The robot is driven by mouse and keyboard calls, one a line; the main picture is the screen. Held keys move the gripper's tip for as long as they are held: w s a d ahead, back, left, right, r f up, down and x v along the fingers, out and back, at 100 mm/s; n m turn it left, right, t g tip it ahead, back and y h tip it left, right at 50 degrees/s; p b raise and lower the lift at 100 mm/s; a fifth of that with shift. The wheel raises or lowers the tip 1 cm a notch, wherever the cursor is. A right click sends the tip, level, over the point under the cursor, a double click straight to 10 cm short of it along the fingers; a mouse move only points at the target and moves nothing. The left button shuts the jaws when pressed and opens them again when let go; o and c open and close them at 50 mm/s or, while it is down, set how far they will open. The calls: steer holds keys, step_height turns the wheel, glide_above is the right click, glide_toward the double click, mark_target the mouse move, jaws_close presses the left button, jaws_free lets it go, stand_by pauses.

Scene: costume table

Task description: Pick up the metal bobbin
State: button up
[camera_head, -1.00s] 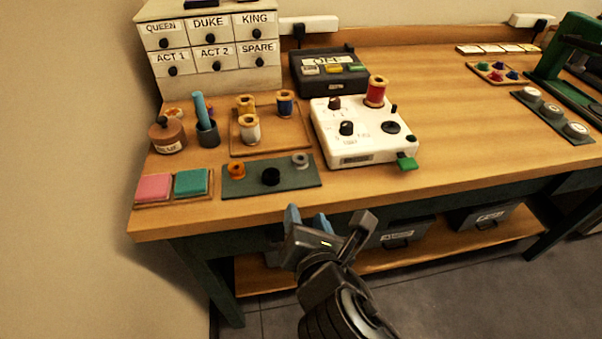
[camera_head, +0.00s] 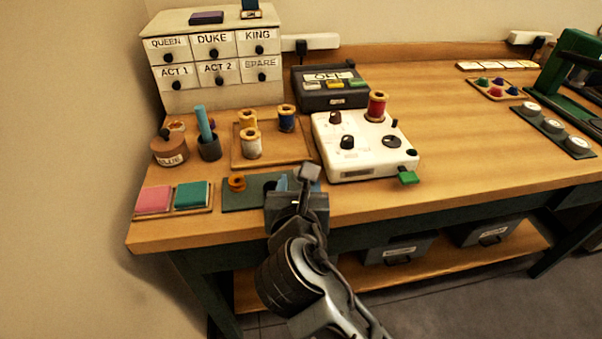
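A dark green mat (camera_head: 238,200) lies at the front left of the table. An orange bobbin (camera_head: 237,183) sits at its left end. My gripper (camera_head: 290,183) is over the middle and right part of this mat. I cannot tell whether the fingers touch either one.
A white control box (camera_head: 358,158) with a red thread spool (camera_head: 377,105) stands right of the mat. Behind the mat is a wooden tray (camera_head: 277,159) with several spools. Pink (camera_head: 154,200) and teal (camera_head: 192,195) pads lie to its left.

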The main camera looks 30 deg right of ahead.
mark_target(301, 186)
steer(key=x, duration=0.4)
steer(key=shift+d+f, duration=0.15)
steer(key=shift+d, duration=0.05)
steer(key=c, duration=0.8)
